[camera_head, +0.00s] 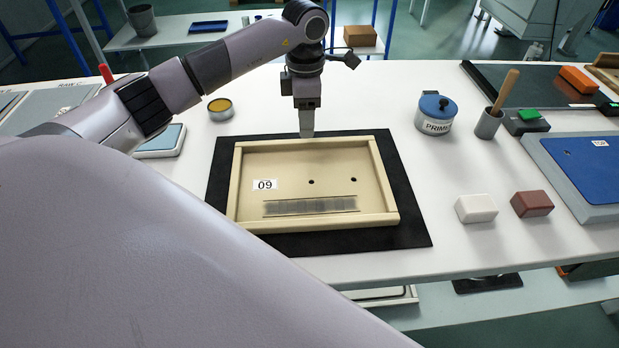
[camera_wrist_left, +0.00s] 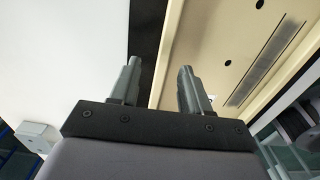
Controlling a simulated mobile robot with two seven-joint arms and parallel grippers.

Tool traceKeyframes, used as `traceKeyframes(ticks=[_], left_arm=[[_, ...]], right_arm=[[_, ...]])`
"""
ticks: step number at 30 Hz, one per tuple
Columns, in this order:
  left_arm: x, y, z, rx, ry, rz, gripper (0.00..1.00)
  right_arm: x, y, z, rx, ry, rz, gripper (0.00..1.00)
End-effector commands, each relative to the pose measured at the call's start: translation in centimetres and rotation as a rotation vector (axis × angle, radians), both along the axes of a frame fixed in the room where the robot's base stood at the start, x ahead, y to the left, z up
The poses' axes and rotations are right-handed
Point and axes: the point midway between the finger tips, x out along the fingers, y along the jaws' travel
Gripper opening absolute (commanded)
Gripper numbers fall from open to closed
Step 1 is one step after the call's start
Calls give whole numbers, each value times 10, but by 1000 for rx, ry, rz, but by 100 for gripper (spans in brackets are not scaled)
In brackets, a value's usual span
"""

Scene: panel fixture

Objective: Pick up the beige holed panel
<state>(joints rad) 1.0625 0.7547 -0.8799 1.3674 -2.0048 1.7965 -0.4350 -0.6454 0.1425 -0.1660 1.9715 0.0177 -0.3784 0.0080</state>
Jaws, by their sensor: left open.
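The beige holed panel (camera_head: 330,172) lies on a black mat (camera_head: 410,222) in the middle of the white table. It has a raised rim, two small dark holes, a "09" label and a grey slotted strip near its front edge. My left gripper (camera_head: 307,134) points down at the panel's far rim. In the left wrist view my left gripper (camera_wrist_left: 158,75) is open, its two fingers apart. The edge of the panel (camera_wrist_left: 225,40) shows around the right finger there, with the black mat beside it. I cannot tell whether the fingers touch the rim. My right gripper is not in view.
A PRIMER tin (camera_head: 435,115) and a cup with a wooden handle (camera_head: 489,122) stand to the right. A white block (camera_head: 476,208) and a brown block (camera_head: 532,203) lie at front right. A small yellow-topped tin (camera_head: 220,109) stands at left. The table between mat and blocks is clear.

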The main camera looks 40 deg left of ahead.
Motion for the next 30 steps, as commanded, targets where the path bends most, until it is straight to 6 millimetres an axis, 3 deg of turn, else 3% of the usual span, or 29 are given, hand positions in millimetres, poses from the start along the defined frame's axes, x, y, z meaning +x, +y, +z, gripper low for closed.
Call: traceKeyframes(ticks=[9,17,21,22,30], left_arm=[[-6,-2,-40,-3,1,-1,47],[-6,-2,-42,-3,-1,-1,47],[-6,-2,-42,-3,-1,-1,4],[-6,-2,-42,-3,-1,-1,0],[-5,-3,-41,-4,-2,-1,0]], right_arm=[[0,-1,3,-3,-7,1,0],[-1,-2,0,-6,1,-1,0],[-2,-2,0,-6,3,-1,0],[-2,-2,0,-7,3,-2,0],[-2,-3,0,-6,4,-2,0]])
